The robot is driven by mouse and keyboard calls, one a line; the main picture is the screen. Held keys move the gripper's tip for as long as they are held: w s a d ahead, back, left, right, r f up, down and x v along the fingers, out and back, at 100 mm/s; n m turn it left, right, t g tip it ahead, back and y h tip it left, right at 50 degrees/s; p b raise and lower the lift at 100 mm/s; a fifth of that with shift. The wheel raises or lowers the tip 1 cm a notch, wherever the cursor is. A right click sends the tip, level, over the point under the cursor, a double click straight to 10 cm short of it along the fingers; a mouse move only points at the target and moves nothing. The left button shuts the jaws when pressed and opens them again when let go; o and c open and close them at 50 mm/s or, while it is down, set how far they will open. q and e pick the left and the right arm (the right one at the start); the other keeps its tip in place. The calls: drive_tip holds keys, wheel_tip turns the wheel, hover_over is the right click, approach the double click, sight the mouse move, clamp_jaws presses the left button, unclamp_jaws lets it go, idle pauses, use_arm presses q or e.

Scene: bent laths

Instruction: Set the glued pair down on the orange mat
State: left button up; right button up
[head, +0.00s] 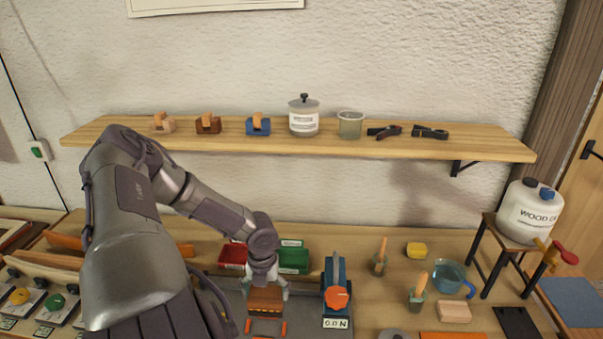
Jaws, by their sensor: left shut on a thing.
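My left gripper (268,279) reaches down over the bench and is shut on a brown wooden piece (265,300), seemingly the glued pair. The fingers hide part of it, and I cannot tell whether it touches what is below. An orange flat patch (453,335), likely the orange mat, shows at the bottom edge, to the right of the gripper; most of it is cut off. My right gripper is not in view.
A blue device with an orange knob (337,297) stands just right of the gripper. Red (232,256) and green (294,259) bins are behind it. A glue pot with a brush (417,293), a wooden block (454,312) and a blue jug (450,276) stand right.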

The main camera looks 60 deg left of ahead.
use_arm(q)
drive_tip(key=shift+s+f, duration=0.1)
drive_tip(key=shift+s, duration=0.55)
drive_tip(key=s+d, duration=0.6)
drive_tip(key=d, duration=0.7)
drive_tip(key=w+d, duration=1.2)
drive_tip(key=w, duration=0.3)
drive_tip(key=w+d, duration=1.1)
drive_tip(key=w, duration=0.3)
drive_tip(key=w+d+f+b, duration=0.2)
drive_tip(key=w+b, duration=1.3)
drive_tip(key=w, duration=0.2)
drive_tip(key=f+b, duration=0.1)
drive_tip(key=f, duration=0.1)
drive_tip(key=f+b, duration=0.1)
drive_tip(key=f, duration=0.1)
drive_tip(key=f+b, duration=0.1)
drive_tip(key=f, duration=0.1)
drive_tip(key=shift+a, duration=0.25)
drive_tip(key=shift+f+b, duration=0.45)
drive_tip(key=shift+f, duration=0.3)
drive_tip(key=shift+f+b, duration=0.35)
drive_tip(key=shift+f, duration=0.2)
